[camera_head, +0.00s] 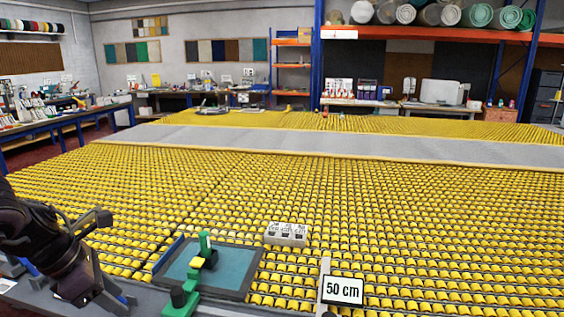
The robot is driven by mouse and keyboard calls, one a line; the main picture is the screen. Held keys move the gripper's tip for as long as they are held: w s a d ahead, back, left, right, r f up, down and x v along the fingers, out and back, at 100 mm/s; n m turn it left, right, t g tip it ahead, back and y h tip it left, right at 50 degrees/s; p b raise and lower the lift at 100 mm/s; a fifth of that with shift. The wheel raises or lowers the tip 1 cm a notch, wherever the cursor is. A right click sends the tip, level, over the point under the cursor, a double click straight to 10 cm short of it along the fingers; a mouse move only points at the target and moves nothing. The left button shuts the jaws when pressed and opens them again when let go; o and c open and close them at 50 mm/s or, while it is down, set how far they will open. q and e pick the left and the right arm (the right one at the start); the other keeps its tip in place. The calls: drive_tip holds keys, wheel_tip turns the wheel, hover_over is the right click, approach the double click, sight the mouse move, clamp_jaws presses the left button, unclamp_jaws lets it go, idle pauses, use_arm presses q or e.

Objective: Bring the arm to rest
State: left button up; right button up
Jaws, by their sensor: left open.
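My left arm comes in at the left edge, dark and bent. Its gripper (116,260) is open and empty, with its two fingers spread apart above the near left edge of the table. It is to the left of a dark-framed tray (235,293) with a teal bottom and is apart from it. My right gripper is not in view.
A green tool with a yellow part (204,248) stands at the tray. A grey block (286,234) sits on the yellow roller table (400,215), beyond a "50 cm" sign (342,290). A grey strip (330,143) crosses the table. A side bench (60,122) stands left.

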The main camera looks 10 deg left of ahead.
use_arm(q)
drive_tip(key=w+d+f+n+t, duration=0.3)
drive_tip(key=d+f+n+t, duration=0.4)
drive_tip(key=d+f+n, duration=0.75)
drive_tip(key=s+d+f+n+g+y, duration=0.15)
drive_tip(key=s+f+n+g, duration=0.25)
drive_tip(key=s+n, duration=0.7)
drive_tip(key=s+d+f+n+g+y, duration=0.1)
drive_tip(key=s+f+n+g+y, duration=0.3)
drive_tip(key=n, duration=1.4)
drive_tip(key=s+f+h, duration=0.2)
drive_tip(key=s+f, duration=0.1)
drive_tip(key=f, duration=2.6)
drive_tip(key=s+a+f, duration=0.2)
drive_tip(key=s+f, duration=0.6)
drive_tip(key=s, duration=0.1)
drive_tip(key=s+a+f+g, duration=0.1)
drive_tip(key=s+a+f, duration=0.1)
drive_tip(key=s+f, duration=0.7)
drive_tip(key=shift+s+f+m, duration=0.2)
drive_tip(key=shift+s+m, duration=0.15)
drive_tip(key=shift+s, duration=0.35)
